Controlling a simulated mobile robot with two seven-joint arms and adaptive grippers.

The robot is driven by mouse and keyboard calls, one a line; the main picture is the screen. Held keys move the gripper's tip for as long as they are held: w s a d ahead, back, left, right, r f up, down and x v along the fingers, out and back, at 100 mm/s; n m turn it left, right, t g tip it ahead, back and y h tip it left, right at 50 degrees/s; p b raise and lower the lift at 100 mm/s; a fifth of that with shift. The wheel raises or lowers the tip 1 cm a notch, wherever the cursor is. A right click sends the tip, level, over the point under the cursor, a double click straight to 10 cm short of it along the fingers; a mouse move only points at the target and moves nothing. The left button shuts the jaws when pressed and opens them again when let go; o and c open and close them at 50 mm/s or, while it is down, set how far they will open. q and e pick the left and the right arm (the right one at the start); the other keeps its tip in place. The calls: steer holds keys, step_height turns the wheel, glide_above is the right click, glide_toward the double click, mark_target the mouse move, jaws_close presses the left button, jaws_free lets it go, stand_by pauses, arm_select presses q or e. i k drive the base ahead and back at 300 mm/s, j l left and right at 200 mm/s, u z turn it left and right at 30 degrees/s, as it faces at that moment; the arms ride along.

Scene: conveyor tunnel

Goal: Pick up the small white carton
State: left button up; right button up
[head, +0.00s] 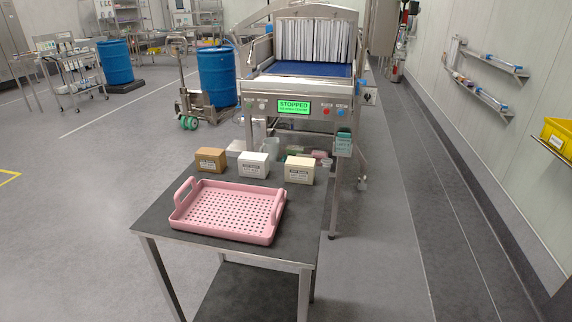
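A small white carton (253,165) with a dark printed label stands on the dark-topped table (160,215), behind the pink tray. It is in the middle of a row, between a brown carton (211,160) on its left and a cream carton (299,169) on its right. There is a gap on either side of it. Neither of my grippers shows in the head view.
An empty pink perforated tray (228,212) with two raised handles lies in front of the cartons. Clear and pinkish containers stand behind them. The conveyor tunnel (310,70) rises behind the table, its panel (293,107) reading STOPPED. Floor (75,220) left of the table is clear.

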mark_target(253, 169)
steer(key=i+l+z, duration=0.1)
steer(key=l+z, duration=0.25)
steer(key=i+l+z, duration=0.1)
steer(key=z, duration=0.25)
steer(key=i+l+z, duration=0.15)
steer(key=z, duration=0.25)
steer(key=i+l+u, duration=0.2)
steer(key=i, duration=0.3)
steer(key=i+l+u, duration=0.2)
steer(key=i+l, duration=0.25)
steer(key=i+u, duration=0.25)
steer(key=u, duration=0.2)
steer(key=i+u, duration=0.25)
steer(key=u, duration=0.2)
steer(key=i+l+u, duration=0.2)
steer(key=u, duration=0.25)
